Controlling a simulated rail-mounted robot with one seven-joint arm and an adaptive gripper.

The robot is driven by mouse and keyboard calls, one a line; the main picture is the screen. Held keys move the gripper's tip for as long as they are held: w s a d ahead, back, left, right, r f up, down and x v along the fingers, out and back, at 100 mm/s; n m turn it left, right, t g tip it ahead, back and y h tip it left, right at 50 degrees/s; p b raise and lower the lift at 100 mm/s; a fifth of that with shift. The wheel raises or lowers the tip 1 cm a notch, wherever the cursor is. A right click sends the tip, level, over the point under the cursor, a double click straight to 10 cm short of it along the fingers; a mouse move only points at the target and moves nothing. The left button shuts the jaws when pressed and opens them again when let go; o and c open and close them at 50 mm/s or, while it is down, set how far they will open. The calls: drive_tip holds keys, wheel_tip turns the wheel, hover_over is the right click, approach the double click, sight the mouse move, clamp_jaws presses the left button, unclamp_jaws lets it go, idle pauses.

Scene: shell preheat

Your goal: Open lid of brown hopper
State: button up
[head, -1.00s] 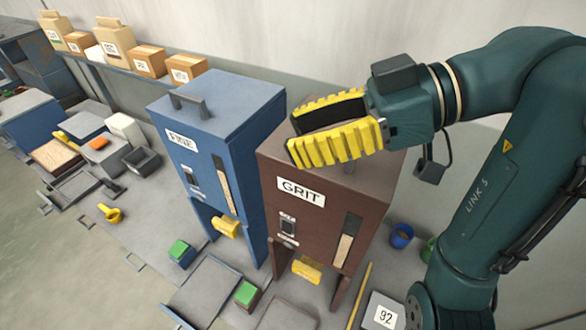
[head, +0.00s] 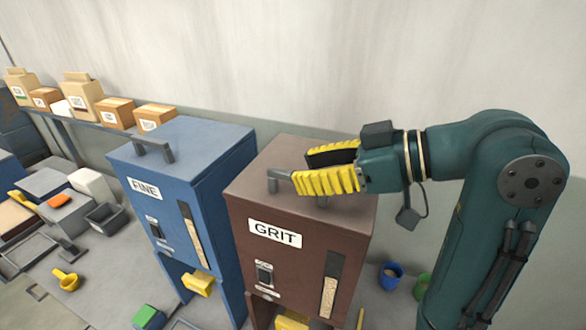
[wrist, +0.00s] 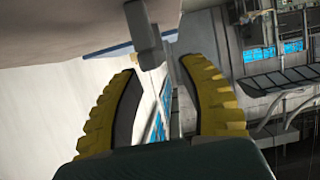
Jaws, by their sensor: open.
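The brown hopper (head: 290,262) labelled GRIT stands right of the blue one, with its lid (head: 252,188) down. A grey bar handle (head: 279,182) sits on the lid, partly hidden by my fingers. My gripper (head: 300,168) is open, with yellow ribbed fingers reaching left over the lid at the handle. In the wrist view, the handle (wrist: 146,38) shows just beyond the fingertips (wrist: 158,66), near the gap between them. I see no grip on it, and whether a finger touches it is unclear. The lid (wrist: 60,25) fills the upper left there.
The blue FINE hopper (head: 185,160) with its own handle (head: 153,147) stands close on the left. A shelf with boxes (head: 117,112) runs along the wall behind. Blue (head: 390,276) and green (head: 421,286) cups stand right of the brown hopper.

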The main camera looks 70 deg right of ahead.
sight(289, 172)
drive_tip(key=shift+x, duration=1.5)
drive_tip(key=shift+o, duration=0.2)
clamp_jaws()
